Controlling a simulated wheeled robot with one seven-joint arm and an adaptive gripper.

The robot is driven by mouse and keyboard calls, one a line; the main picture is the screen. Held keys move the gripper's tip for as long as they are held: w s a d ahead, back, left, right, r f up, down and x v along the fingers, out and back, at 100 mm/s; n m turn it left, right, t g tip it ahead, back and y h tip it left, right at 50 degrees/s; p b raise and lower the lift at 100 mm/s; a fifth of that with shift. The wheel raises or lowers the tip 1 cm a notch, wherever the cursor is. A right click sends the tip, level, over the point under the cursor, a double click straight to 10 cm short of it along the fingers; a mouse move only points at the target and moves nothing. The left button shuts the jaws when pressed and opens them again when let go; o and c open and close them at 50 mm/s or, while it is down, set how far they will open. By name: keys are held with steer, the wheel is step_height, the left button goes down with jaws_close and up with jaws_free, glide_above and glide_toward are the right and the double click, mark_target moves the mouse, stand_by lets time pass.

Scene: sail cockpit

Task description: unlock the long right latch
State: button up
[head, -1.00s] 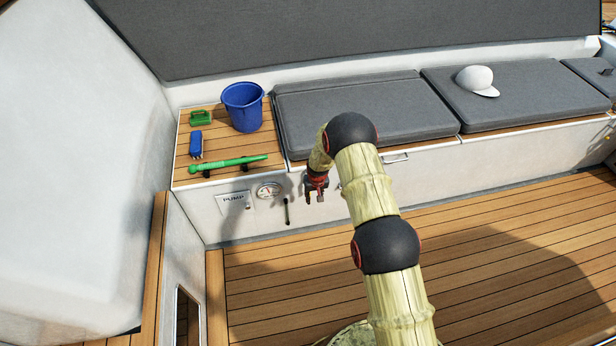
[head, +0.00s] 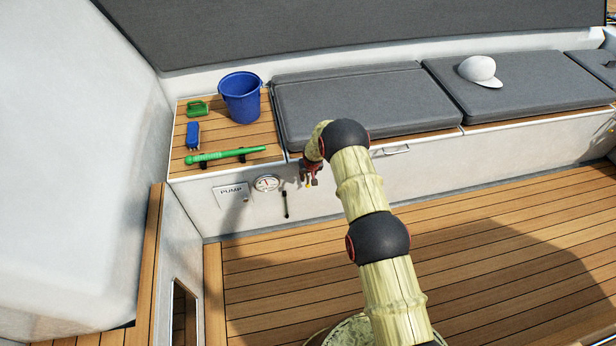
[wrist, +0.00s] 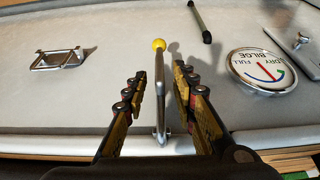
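In the wrist view, a long metal latch lever (wrist: 159,85) with a yellow knob at its far end runs between my fingers. Its base is at the panel edge close to my gripper (wrist: 159,82). The fingers are open, one on each side of the lever, with a visible gap on both sides. In the head view, my gripper (head: 309,181) is at the white locker front, just below the seat edge. The latch is mostly hidden there by my gripper and arm.
A BILGE gauge (wrist: 262,71) and a metal fitting (wrist: 300,42) lie right in the wrist view; a folding handle (wrist: 58,59) lies left. A short black bar (wrist: 200,22) is beyond. On the ledge are a blue bucket (head: 240,98) and a green rod (head: 224,155).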

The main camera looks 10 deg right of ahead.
steer(key=shift+c, duration=1.2)
steer(key=c, duration=0.4)
jaws_close()
